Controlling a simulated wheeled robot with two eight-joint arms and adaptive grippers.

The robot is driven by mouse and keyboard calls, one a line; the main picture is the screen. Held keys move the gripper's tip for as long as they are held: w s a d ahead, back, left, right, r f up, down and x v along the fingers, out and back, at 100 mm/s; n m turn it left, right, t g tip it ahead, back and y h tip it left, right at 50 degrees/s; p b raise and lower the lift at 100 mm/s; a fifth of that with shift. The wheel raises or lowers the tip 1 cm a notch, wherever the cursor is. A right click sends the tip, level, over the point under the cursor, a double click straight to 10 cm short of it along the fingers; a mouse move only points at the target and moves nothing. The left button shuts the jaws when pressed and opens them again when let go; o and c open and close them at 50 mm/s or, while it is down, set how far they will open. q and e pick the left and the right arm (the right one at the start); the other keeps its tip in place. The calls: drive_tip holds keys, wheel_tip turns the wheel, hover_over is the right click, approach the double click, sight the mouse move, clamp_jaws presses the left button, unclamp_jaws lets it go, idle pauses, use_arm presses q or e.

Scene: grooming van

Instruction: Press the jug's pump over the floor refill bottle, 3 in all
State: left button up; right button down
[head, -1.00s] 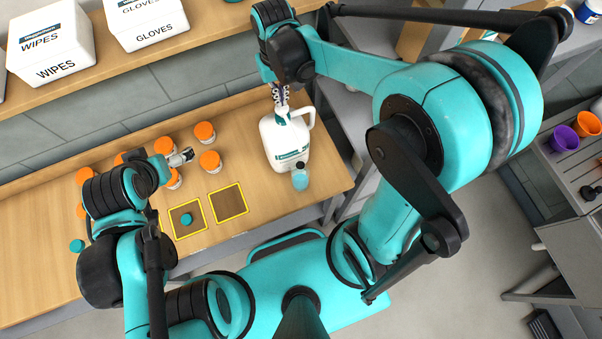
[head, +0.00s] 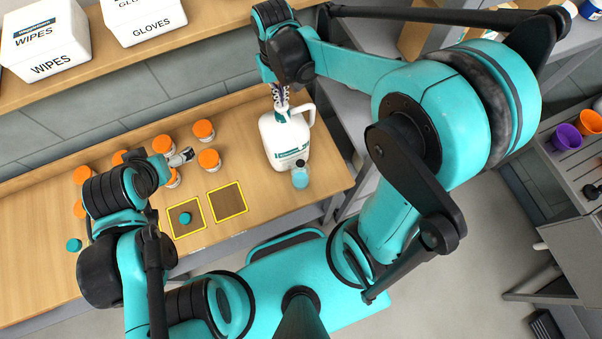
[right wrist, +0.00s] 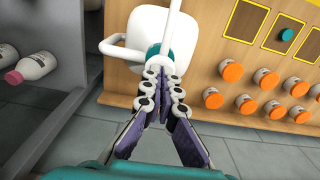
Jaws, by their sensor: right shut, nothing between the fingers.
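The white jug (head: 284,139) with a teal label and side handle stands upright on the wooden counter near its right end. My right gripper (head: 280,94) is over the jug's top, with its fingers shut and nothing between them. In the right wrist view the closed fingertips (right wrist: 163,76) are at the teal pump collar (right wrist: 157,56), and they hide part of it. I cannot tell whether they touch it. A small light-blue bottle (head: 300,180) with a dark top is in front of the jug by the counter's front edge. My left gripper (head: 181,157) is among orange-capped jars; its jaw opening is unclear.
Several orange-capped jars (head: 209,159) stand on the counter left of the jug.

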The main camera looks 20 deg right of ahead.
drive_tip(key=shift+f+b, duration=0.9)
drive_tip(key=shift+f, duration=0.2)
drive_tip(key=shift+r, duration=0.2)
drive_tip(key=shift+r+p, duration=1.4)
drive_tip(key=shift+r, duration=0.3)
drive_tip(key=shift+r, duration=0.1)
wheel_tip(320, 180, up, 6)
drive_tip(key=p, duration=0.4)
